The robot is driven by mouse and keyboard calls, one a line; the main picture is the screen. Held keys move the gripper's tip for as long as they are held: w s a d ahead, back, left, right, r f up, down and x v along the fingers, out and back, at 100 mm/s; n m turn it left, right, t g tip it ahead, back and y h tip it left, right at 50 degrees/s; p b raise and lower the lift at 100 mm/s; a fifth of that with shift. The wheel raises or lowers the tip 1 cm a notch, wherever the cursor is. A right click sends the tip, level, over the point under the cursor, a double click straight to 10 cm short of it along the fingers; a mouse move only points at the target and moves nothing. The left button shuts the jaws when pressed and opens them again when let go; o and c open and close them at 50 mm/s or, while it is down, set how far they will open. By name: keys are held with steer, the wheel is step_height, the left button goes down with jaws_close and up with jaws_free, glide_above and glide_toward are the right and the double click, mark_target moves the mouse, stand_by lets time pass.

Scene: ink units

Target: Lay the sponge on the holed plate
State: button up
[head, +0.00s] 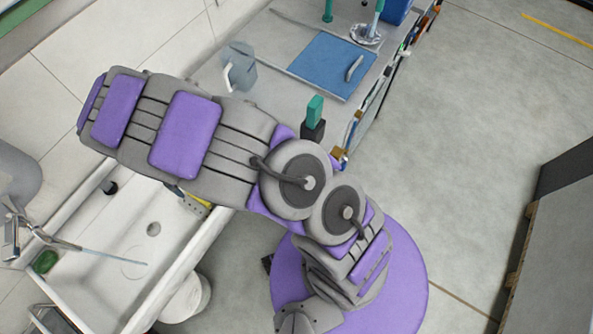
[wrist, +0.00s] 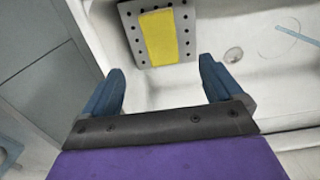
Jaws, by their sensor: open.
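The yellow sponge (wrist: 158,37) lies flat on the grey holed plate (wrist: 134,36), inside the rows of dark holes along the plate's sides. My gripper (wrist: 161,70) is open and empty, its two blue fingers apart, with the sponge and plate beyond the fingertips. In the head view a small part of the sponge (head: 206,204) and of the plate (head: 192,205) shows below my arm, at the upper right of the sink; my arm hides the rest.
The counter behind holds a grey-blue pitcher (head: 240,68), a blue board (head: 333,65) and a dish (head: 366,35).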

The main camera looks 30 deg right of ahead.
steer(key=s+d+r+m, duration=0.2)
steer(key=s+d+r, duration=0.1)
steer(key=d+r, duration=0.55)
steer(key=s+d+r+m, duration=0.2)
steer(key=d+r, duration=0.5)
steer(key=r, duration=0.3)
steer(key=s+d+r, duration=0.3)
steer(key=s, duration=0.4)
steer(key=s+d+r+m+g, duration=0.1)
steer(key=s+d+r, duration=0.2)
steer(key=s, duration=0.4)
steer(key=s+d+r+m, duration=0.1)
steer(key=s+d+r, duration=0.2)
steer(key=s, duration=0.4)
steer(key=shift+s+d+r+g, duration=0.15)
steer(key=shift+d+r+g, duration=0.25)
steer(key=shift+d, duration=0.5)
steer(key=shift+c, duration=0.4)
